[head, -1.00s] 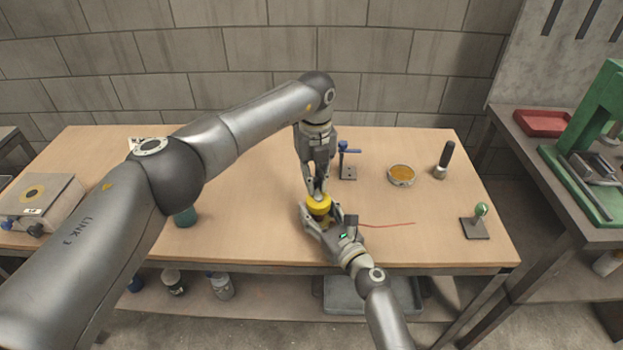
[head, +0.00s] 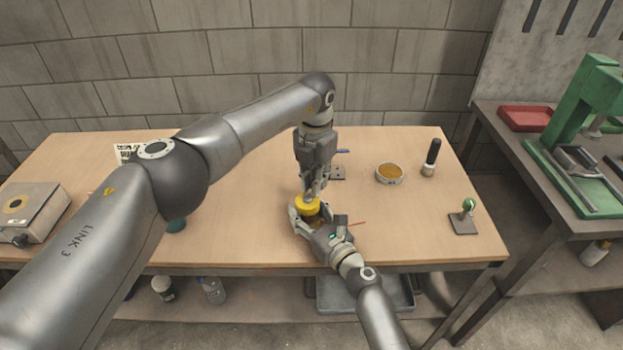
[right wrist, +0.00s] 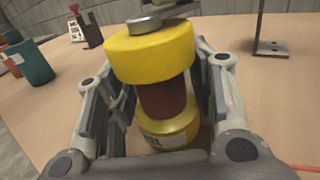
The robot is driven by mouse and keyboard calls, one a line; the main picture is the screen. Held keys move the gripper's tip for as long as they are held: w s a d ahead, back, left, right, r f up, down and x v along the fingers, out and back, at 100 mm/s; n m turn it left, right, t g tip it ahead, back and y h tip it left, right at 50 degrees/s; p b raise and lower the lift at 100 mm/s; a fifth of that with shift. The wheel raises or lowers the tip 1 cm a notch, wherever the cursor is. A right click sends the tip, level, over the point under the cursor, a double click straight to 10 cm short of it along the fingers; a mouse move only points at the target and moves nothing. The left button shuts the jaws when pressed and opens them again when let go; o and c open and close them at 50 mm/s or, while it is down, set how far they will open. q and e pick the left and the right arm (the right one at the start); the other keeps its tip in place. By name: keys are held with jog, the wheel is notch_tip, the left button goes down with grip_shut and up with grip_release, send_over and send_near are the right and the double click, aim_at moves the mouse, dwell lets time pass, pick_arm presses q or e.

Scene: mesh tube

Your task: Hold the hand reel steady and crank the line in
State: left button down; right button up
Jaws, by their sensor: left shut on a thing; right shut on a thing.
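The hand reel, a spool with yellow flanges (head: 307,207) and a dark red core, stands upright near the table's front edge. In the right wrist view its upper yellow flange (right wrist: 150,57) is large, with a grey metal piece on top. My right gripper (right wrist: 152,92) is shut around the reel, one finger on each side. My left gripper (head: 311,193) comes down from above and is shut on the crank at the reel's top. The crank is mostly hidden by the fingers. A short red line (head: 357,224) runs right from the reel along the table.
A blue-handled stand (head: 338,171) is partly behind my left gripper. A round tin (head: 389,174), a black-handled tool (head: 432,158) and a green-knobbed stand (head: 464,218) are on the right. A teal cup (head: 176,225) stands left.

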pick_arm(q)
jog(key=s+m, duration=0.1)
jog(key=m, duration=0.7)
jog(key=s+d+m, duration=0.1)
jog(key=m, duration=0.2)
jog(key=shift+s+m, duration=0.35)
jog(key=shift+m, duration=0.05)
jog(key=shift+s+a+m, duration=0.1)
jog(key=shift+s+m, duration=0.2)
jog(key=shift+m, duration=0.95)
jog(key=shift+s+a+m, duration=0.15)
jog(key=shift+s+m, duration=0.1)
jog(key=shift+m, duration=1.05)
jog(key=shift+s+a+m, duration=0.1)
jog(key=shift+s+m, duration=0.2)
jog(key=shift+m, duration=0.95)
pick_arm(e)
jog(key=shift+f, duration=0.1)
pick_arm(q)
jog(key=c, duration=1.4)
grip_release()
jog(key=shift+s, duration=0.1)
